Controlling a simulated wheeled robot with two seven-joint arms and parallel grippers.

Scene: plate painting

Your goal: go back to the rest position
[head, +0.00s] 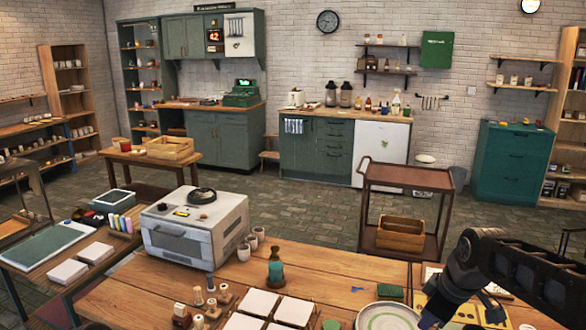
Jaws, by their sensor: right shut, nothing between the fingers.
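My right arm comes in from the right edge and bends down at its wrist. My right gripper (430,316) is low in the view, over the wooden table (330,269) and just right of a pale plate with a green ring (386,318). Its fingers are shut with nothing held. The fingertips are dark and partly hard to make out, and I cannot tell whether they touch the plate's rim. The plate is cut off by the bottom edge. My left gripper is not in view.
A yellow board (480,306) lies under my right arm. A brown cart (409,177) with a wooden crate (400,234) stands behind.

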